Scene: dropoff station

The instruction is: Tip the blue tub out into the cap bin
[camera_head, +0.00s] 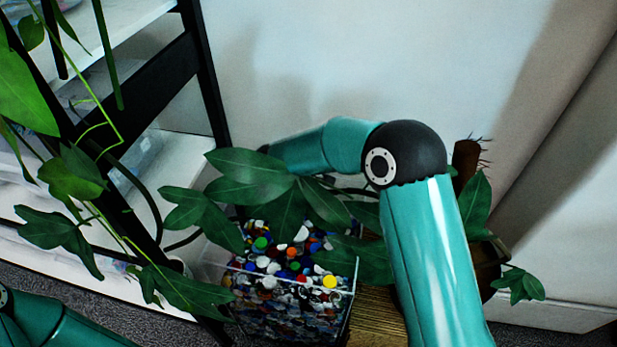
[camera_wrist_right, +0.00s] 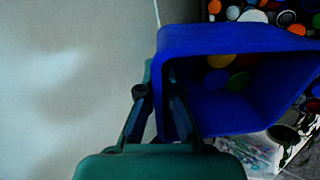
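The blue tub (camera_wrist_right: 235,38) fills much of the right wrist view, its mouth facing the camera. My right gripper (camera_wrist_right: 157,92) is shut on the tub's left wall, one finger inside and one outside. The clear cap bin (camera_head: 352,300), full of mixed caps, stands at the lower middle of the head view. Some of its caps also show beyond the tub in the wrist view. Leaves hide my right gripper and the tub in the head view. My left gripper is out of view; only part of that arm shows.
Plant leaves (camera_head: 250,178) hang in front of the bin and right forearm. A black-framed shelf (camera_head: 170,75) stands on the left. A potted plant (camera_head: 487,262) is at the right, close to the wall (camera_head: 290,60). Open space above the bin is partly crossed by leaves.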

